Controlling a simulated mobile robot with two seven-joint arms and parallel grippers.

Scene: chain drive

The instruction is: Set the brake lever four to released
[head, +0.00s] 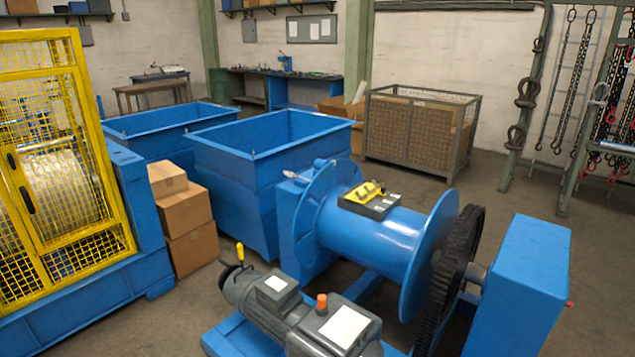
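A short lever with a yellow grip (240,252) stands roughly upright at the left end of the grey motor (305,312). A dark knob or handle end sits just left of it. No number is readable on it, so I cannot tell whether it is brake lever four, nor its setting. The motor belongs to a blue winch with a large drum (375,240). A metal handle-like part (310,172) shows at the drum's upper left; its kind is unclear. Neither of my grippers is in view.
A yellow mesh cage (60,150) encloses another drum at left. Cardboard boxes (190,225) stand beside it. Blue bins (240,150) and a wire crate (420,130) stand behind. A dark chain wheel (455,275) flanks the drum. Floor at right is clear.

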